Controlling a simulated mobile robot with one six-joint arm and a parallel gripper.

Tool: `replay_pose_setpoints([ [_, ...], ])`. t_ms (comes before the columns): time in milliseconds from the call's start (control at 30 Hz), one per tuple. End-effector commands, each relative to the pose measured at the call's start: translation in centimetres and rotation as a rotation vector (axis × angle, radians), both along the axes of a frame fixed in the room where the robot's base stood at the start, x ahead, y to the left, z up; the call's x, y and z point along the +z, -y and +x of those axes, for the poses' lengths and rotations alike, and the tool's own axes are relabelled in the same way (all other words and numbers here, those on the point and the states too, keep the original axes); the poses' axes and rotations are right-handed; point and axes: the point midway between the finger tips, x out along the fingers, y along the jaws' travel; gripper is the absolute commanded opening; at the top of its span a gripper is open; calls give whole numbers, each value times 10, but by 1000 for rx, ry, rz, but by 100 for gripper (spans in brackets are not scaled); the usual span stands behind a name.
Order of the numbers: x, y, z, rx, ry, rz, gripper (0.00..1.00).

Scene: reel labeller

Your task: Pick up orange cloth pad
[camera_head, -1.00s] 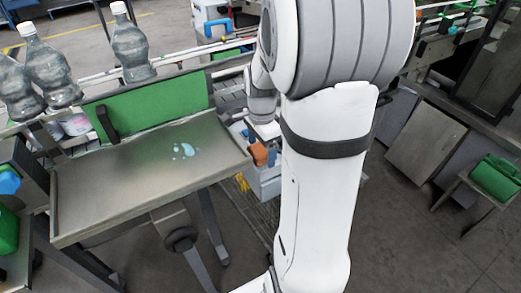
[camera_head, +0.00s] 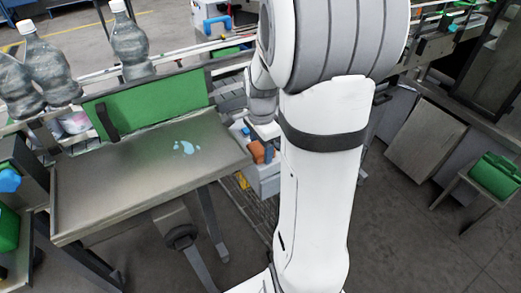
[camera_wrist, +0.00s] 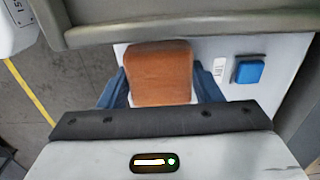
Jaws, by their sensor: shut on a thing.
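The orange cloth pad (camera_wrist: 160,75) sits between the two blue fingers of my gripper (camera_wrist: 162,88) in the wrist view, and the fingers are shut on it. In the head view the pad (camera_head: 261,151) shows as a small orange patch just right of the metal table. My arm hides part of it there. Under and behind the pad is a white surface; I cannot tell whether the pad touches it.
A metal table (camera_head: 110,185) with a small light-blue wet patch (camera_head: 186,147) stands at the left, with a green panel behind it. Several clear bottles (camera_head: 130,45) stand beyond. A blue button (camera_wrist: 249,71) is right of the pad.

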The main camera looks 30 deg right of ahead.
Motion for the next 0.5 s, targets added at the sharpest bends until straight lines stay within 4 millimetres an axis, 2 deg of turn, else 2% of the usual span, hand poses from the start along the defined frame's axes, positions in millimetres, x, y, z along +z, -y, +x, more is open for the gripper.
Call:
replay_pose_setpoints([
  [133, 2, 0, 0, 0, 1, 0, 37],
  [233, 11, 0, 1, 0, 4, -1, 37],
  [500, 64, 0, 1, 0, 6, -2, 37],
])
